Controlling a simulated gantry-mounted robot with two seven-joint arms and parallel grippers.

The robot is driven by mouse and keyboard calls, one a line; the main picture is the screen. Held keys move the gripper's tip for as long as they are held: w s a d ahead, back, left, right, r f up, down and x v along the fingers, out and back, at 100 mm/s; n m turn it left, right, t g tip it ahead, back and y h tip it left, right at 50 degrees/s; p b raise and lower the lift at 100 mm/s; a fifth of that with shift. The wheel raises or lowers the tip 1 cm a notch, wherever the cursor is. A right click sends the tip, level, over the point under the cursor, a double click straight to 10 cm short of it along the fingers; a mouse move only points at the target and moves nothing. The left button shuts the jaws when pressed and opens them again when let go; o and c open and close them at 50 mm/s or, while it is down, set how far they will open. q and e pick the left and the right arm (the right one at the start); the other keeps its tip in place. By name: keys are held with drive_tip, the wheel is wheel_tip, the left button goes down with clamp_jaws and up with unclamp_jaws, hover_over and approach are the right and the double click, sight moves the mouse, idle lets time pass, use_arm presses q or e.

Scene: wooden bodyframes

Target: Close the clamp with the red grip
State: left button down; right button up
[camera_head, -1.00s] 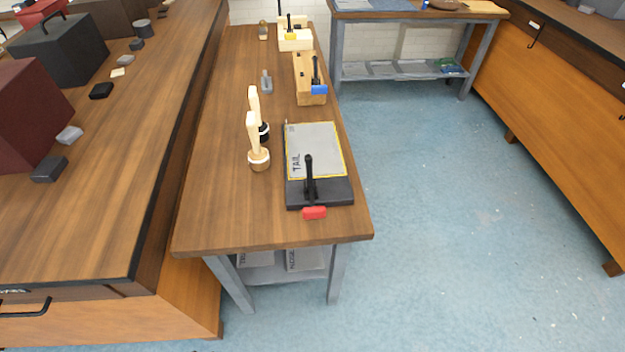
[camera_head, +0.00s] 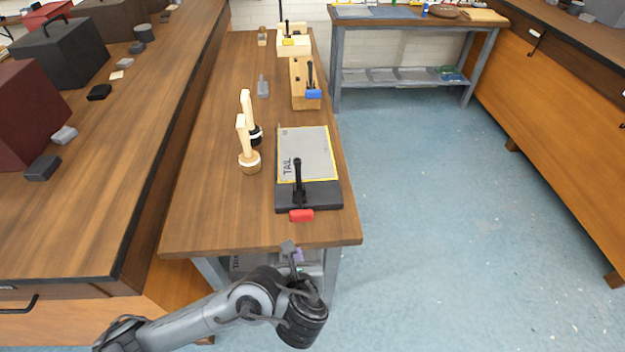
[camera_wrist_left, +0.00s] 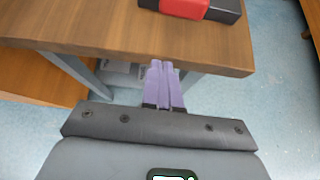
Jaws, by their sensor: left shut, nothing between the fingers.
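The clamp (camera_head: 298,184) has a black upright handle and stands on a black base at the near end of the table. Its red grip (camera_head: 301,215) points toward the table's near edge. In the left wrist view the red grip (camera_wrist_left: 186,7) is at the top, cut off by the frame. My left gripper (camera_head: 290,247) is in front of the near table edge, apart from the grip. In the left wrist view its purple fingers (camera_wrist_left: 161,66) are together and empty. My right gripper is not in view.
A blue-gripped clamp (camera_head: 313,93) and a yellow-gripped one (camera_head: 289,41) are farther back. The near table edge (camera_head: 215,252) lies by my gripper. Open floor is on the right.

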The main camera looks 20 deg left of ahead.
use_arm(q)
drive_tip(key=w+a+r+t, duration=0.1)
drive_tip(key=w+r, duration=0.2)
drive_tip(key=r, duration=0.2)
drive_tip(key=w+r+t, duration=0.2)
drive_tip(key=w+r, duration=0.1)
drive_tip(key=r, duration=0.2)
drive_tip(key=b, duration=0.8)
approach(296, 170)
drive_tip(key=shift+y, duration=0.4)
drive_tip(key=x, duration=0.5)
drive_tip(key=shift+w+d+f, duration=0.15)
drive_tip(key=shift+w+f, duration=0.2)
drive_tip(key=shift+w+f+b, duration=0.1)
drive_tip(key=shift+w+b, duration=0.2)
drive_tip(key=shift+w, duration=0.25)
